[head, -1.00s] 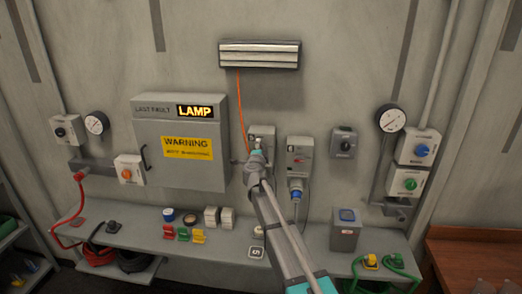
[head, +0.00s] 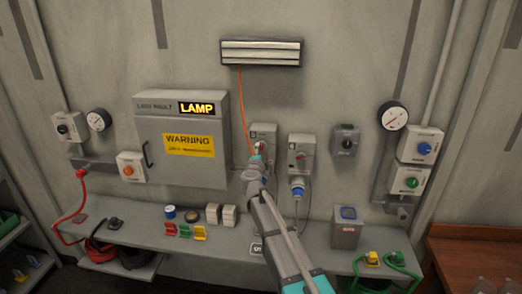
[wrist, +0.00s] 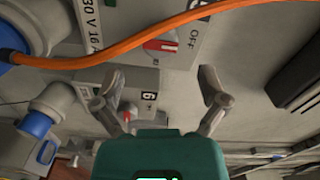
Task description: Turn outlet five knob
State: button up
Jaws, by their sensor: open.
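The left outlet box (head: 264,132) on the wall has a red knob (head: 261,146), partly hidden by my gripper in the head view. In the wrist view, a red knob (wrist: 160,46) beside the word OFF lies just beyond and between the fingertips. The number on its box is cut off, so I cannot read it. A second outlet below it, marked 6 (wrist: 149,97), has its own red knob (wrist: 128,110). My gripper (wrist: 161,84) is open and empty, its fingers apart on either side. It also shows at the left outlet in the head view (head: 256,165).
An orange cable (wrist: 110,58) crosses close in front of the outlet from a blue plug (wrist: 12,45). The right outlet (head: 302,150) is close beside, with a blue plug (head: 297,187). A shelf (head: 190,256) with small items runs below.

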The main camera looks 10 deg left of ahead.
jog(key=s, duration=0.6)
jog(key=shift+a, duration=0.1)
dwell(0.3)
jog(key=s+d+f+n+g+y+b, duration=0.35)
jog(key=s+d+f+n+g, duration=0.2)
jog(key=f+n, duration=0.3)
jog(key=s+d+f+n+g+y+b, duration=0.35)
jog(key=s+f+n, duration=0.4)
jog(key=f, duration=0.25)
jog(key=s+d+f+g+h+b, duration=0.1)
jog(key=s+d+f+g+h, duration=0.2)
jog(key=s+d, duration=0.5)
jog(key=s+d+f+g+h+b, duration=0.2)
jog(key=s+d+f+g, duration=0.4)
jog(key=d, duration=0.5)
jog(key=shift+s+f+h, duration=0.65)
jog(key=shift+s+h, duration=0.05)
jog(key=shift+s, duration=0.45)
